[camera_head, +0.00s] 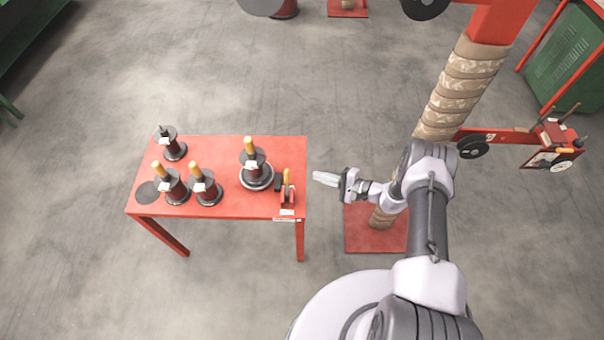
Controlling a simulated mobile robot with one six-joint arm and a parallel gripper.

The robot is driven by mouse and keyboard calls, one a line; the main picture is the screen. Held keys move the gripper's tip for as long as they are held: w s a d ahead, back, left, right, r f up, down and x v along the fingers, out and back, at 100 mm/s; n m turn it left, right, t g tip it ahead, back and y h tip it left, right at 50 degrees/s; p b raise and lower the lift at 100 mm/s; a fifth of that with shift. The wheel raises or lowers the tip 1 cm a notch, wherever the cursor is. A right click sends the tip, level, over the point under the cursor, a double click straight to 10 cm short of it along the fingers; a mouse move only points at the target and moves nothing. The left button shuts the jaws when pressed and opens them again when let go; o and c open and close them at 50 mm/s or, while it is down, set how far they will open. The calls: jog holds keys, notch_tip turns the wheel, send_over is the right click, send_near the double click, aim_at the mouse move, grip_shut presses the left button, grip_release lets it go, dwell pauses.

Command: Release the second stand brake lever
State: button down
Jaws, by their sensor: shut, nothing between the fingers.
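A small lever unit with an upright yellow-orange handle (286,178) sits at the right edge of the red table, above a small white label. It may be a brake lever; I cannot tell which stand it belongs to or how it is set. My gripper (318,177) is shut and empty. In the picture it lies just right of the table's right edge and the lever, apart from both, with its fingers pointing left.
The red table (225,150) holds several dark spools, most with yellow tops; one (255,172) stands on a pale round plate left of the lever. Grey floor is clear left of the table.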

aim_at(287, 183)
jog(key=b+x, duration=0.2)
jog(key=x, duration=0.6)
jog(key=shift+w+a+f+b, duration=0.2)
jog(key=shift+a+f+b, duration=0.1)
jog(key=shift+b, duration=0.05)
jog(key=shift+s+a+r+p, duration=0.2)
jog(key=shift+s+a+r, duration=0.15)
jog(key=shift+s+r, duration=0.15)
jog(key=shift+s+a+r+p, duration=0.15)
jog(key=shift+s+a+r, duration=0.25)
jog(key=shift+s, duration=0.2)
jog(key=shift+s+r, duration=0.15)
jog(key=shift+s, duration=0.25)
